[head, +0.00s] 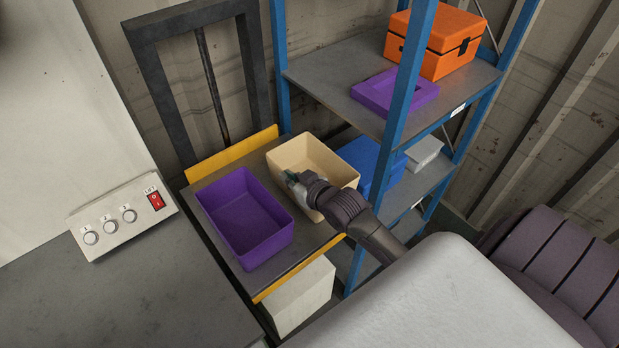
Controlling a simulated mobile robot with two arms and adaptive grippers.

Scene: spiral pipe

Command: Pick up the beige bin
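The beige bin (327,158) stands upright on a grey platform with yellow end edges, right of a purple bin (246,220). My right gripper (291,178) is at the near left side of the beige bin, by its rim, with my arm reaching in from the lower right. The wrist and gripper cover part of the bin's near side. The fingers are small and partly hidden, so I cannot tell whether they touch or grip the rim. My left gripper is not in view.
The purple bin is close on the left. A blue shelf post (403,90) rises to the right, with blue and grey boxes on the shelf behind. An orange case (435,42) sits higher up. A control box (122,216) with a red switch is at left.

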